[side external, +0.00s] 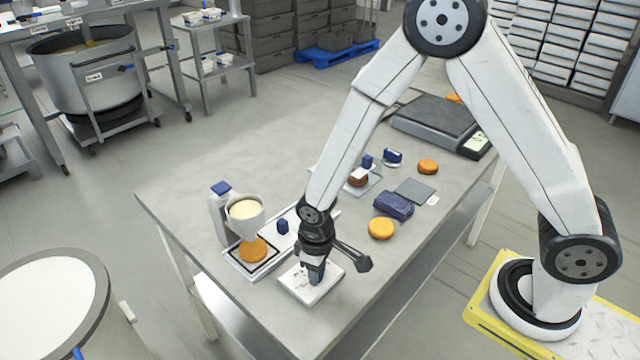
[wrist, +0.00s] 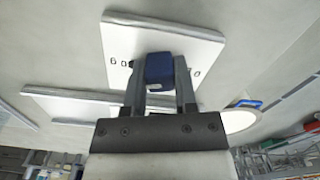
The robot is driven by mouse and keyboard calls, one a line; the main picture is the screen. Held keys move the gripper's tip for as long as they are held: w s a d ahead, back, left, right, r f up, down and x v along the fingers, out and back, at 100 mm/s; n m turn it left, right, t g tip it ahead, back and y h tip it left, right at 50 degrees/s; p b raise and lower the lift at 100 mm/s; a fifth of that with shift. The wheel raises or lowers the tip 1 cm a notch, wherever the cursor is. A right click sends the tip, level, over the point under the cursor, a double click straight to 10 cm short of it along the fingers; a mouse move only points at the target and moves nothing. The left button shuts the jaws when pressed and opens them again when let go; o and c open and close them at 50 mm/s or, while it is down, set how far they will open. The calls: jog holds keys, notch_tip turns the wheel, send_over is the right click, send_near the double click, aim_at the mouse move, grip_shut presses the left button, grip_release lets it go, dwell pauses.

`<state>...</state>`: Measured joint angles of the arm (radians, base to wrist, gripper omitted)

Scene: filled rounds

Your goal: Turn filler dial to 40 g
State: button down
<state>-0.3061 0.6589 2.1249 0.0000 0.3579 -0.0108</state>
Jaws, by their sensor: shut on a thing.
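The filler dial is a dark blue knob (wrist: 159,69) on a white plate (wrist: 120,34) with small dark marks. In the side view the plate (side external: 299,291) lies near the table's front edge. My gripper (side external: 316,271) points down over it, and its fingers hide most of the knob there. In the wrist view my gripper (wrist: 160,82) is shut on the knob, one finger on each side. The marks are partly hidden and too small to read, so I cannot tell the setting. The filler (side external: 245,211), a pale hopper with cream filling, stands left of the plate.
An orange round (side external: 252,250) lies on a tray below the hopper. A smaller blue knob (side external: 283,227) stands between hopper and arm. To the right lie a dark blue cloth (side external: 394,205), another orange round (side external: 381,228) and a scale (side external: 440,120). The table's left part is clear.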

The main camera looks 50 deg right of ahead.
jog(key=shift+m, duration=0.4)
jog(key=shift+c, duration=2)
grip_release()
jog(key=shift+r, duration=0.1)
jog(key=shift+r, duration=3.85)
jog(key=s+d+r+m+t, duration=0.1)
jog(key=s+d+r, duration=0.1)
jog(key=d, duration=0.3)
jog(key=s+d+r+m+t, duration=0.1)
jog(key=s+d+r, duration=0.2)
jog(key=d, duration=0.3)
jog(key=shift+s+m+t, duration=0.3)
jog(key=shift+s+m, duration=0.1)
jog(key=shift+s, duration=0.4)
